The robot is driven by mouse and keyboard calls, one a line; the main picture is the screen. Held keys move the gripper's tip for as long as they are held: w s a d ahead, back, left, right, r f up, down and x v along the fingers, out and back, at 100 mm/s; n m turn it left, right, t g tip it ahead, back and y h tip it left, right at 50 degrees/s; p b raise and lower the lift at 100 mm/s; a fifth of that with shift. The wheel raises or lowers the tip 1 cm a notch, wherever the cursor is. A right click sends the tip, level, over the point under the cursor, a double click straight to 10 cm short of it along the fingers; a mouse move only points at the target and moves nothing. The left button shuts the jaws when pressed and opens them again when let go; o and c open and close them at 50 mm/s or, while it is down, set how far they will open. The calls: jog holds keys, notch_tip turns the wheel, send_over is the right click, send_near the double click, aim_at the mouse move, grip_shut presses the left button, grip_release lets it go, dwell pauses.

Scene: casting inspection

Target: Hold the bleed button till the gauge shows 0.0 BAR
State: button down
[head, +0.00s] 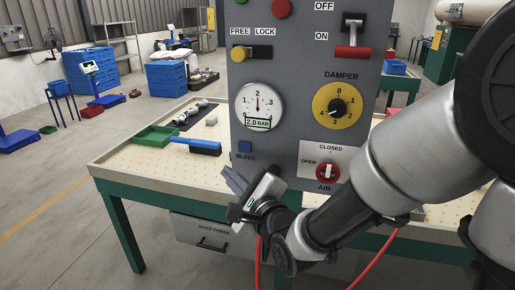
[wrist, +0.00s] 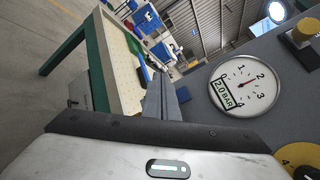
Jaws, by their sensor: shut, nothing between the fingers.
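The blue bleed button (head: 245,147) is on the grey panel (head: 290,115), above the label BLEED. The round white gauge (head: 259,107) is above it, with its needle near 2 and a display of 2.0 BAR. The gauge also shows in the wrist view (wrist: 243,85), again at 2.0 BAR. My gripper (head: 234,182) is below and slightly left of the button in the head view. Its fingers are shut and empty, and look apart from the button.
The panel also carries a red air valve (head: 327,172), a yellow damper dial (head: 340,106), a yellow knob (head: 238,54) and a red-handled switch (head: 352,53). A green tray (head: 155,136) and a blue brush-like object (head: 190,146) lie on the bench (head: 120,160) left of the panel.

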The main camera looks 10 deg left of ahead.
aim_at(245, 147)
jog(key=shift+w+d, duration=0.2)
jog(key=shift+w, duration=2)
jog(key=shift+w+d, duration=0.2)
jog(key=shift+w, duration=2)
jog(key=shift+w, duration=0.1)
jog(key=shift+w+p, duration=0.3)
jog(key=shift+w, duration=0.4)
dwell(0.5)
jog(key=shift+s, duration=0.8)
jog(key=shift+p, duration=0.3)
